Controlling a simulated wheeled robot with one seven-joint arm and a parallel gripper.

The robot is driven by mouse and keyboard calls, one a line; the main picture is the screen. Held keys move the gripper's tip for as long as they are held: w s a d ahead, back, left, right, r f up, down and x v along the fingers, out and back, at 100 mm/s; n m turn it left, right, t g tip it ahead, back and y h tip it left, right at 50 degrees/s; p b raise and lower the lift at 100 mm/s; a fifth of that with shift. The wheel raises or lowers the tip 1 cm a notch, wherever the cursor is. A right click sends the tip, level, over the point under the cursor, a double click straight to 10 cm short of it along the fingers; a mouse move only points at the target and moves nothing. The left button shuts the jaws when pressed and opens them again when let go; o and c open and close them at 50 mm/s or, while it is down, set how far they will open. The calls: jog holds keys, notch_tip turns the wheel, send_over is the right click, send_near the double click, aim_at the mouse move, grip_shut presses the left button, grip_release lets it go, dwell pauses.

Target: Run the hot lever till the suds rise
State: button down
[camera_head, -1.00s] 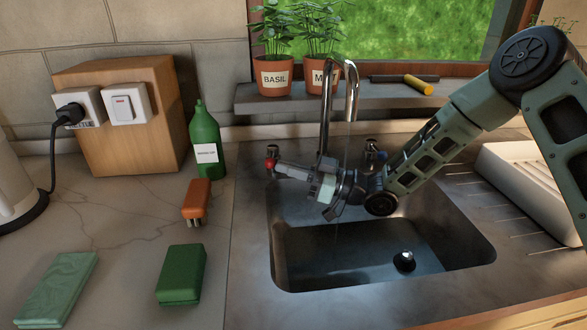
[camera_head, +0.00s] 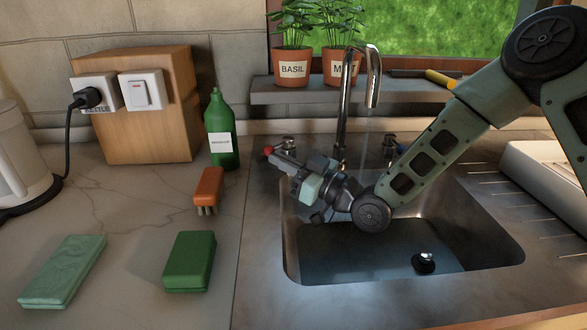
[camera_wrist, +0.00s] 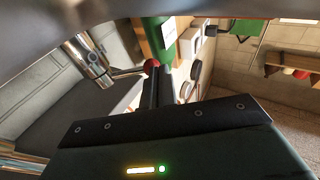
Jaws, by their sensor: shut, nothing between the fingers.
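The hot lever (camera_head: 268,151) has a red ball tip and sits at the left tap post, behind the sink. In the wrist view its red ball (camera_wrist: 151,65) and metal arm show beside my fingers. My gripper (camera_head: 278,158) is shut and empty, its fingertips at the red ball. I cannot tell whether they touch it. The curved metal spout (camera_head: 374,78) stands over the sink (camera_head: 497,220), and a faint thin stream seems to fall from it. The basin's bottom looks dark and flat, with a black round plug (camera_head: 424,263) showing. I see no clear suds.
A blue-marked tap (camera_head: 388,146) stands right of the spout, near my arm. A white rack (camera_head: 550,180) is at right.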

jog(key=shift+w+a+f+b, duration=0.1)
jog(key=shift+w+a+b, duration=0.05)
jog(key=shift+a+b, duration=0.3)
jog(key=shift+w+a+b, duration=0.15)
jog(key=shift+a+b, duration=0.1)
jog(key=shift+a, duration=0.25)
jog(key=shift+w+a+b, duration=0.4)
jog(key=shift+a+b, duration=0.15)
jog(key=shift+a, duration=0.2)
